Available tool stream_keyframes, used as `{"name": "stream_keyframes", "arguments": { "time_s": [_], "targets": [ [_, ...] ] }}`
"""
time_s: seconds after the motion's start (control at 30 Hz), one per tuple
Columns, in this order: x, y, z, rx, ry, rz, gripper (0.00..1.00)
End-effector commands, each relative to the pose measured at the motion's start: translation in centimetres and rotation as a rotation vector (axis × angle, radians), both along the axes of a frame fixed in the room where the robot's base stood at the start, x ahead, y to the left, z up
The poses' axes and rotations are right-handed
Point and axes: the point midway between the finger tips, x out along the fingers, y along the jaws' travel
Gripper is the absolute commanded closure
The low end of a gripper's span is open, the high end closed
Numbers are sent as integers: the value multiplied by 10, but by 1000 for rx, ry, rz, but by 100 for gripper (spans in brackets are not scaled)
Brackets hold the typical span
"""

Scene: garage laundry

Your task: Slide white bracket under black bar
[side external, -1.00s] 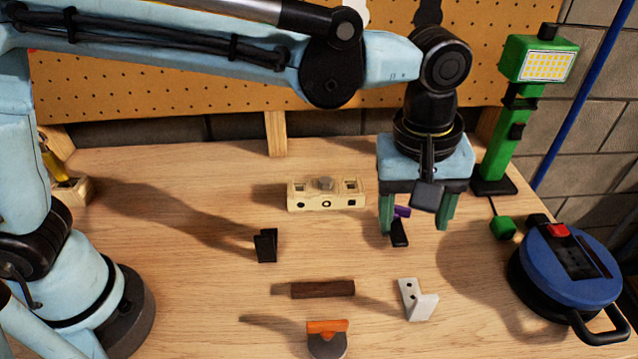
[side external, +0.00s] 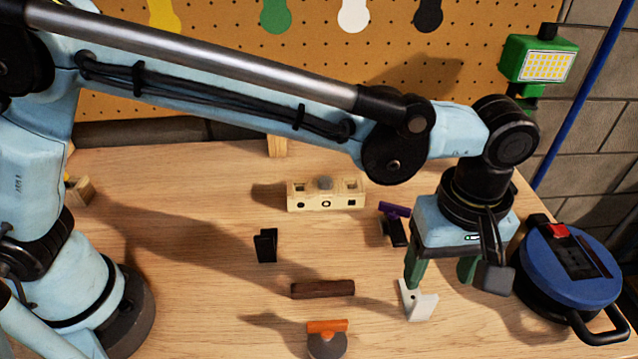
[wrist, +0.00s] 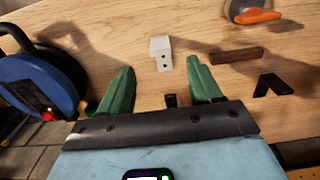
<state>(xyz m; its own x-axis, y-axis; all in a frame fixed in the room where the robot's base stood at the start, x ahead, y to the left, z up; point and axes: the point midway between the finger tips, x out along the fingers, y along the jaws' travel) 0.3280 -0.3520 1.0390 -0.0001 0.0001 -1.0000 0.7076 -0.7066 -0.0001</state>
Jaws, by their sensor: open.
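The white L-shaped bracket (side external: 420,305) stands on the wooden table at the front right, with two dark holes in its upright face. In the wrist view the bracket (wrist: 160,48) lies ahead of and between my fingertips. My gripper (side external: 437,284) is open and empty, above the bracket. Its left finger overlaps the bracket's top edge in the side view; contact cannot be told. A dark brown bar (side external: 322,288) lies flat left of the bracket. It also shows in the wrist view (wrist: 237,55). Other black pieces are a folded one (side external: 266,246) and a purple-topped one (side external: 396,233).
A cream block (side external: 325,196) with a grey knob stands at the back. An orange-handled scraper (side external: 327,338) lies at the front edge. A blue cable reel (side external: 568,268) stands close to my gripper's right. A green lamp (side external: 536,62) is behind. Table between the bar and cream block is mostly clear.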

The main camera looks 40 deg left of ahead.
Motion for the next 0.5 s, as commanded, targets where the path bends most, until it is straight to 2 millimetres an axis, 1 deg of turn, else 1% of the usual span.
{"name": "stream_keyframes", "arguments": {
  "time_s": [0.3, 0.5],
  "targets": [
    [0, 0, -57, 0, 0, 0, 36],
    [0, 0, -86, 0, 0, 0, 36]
  ]
}}
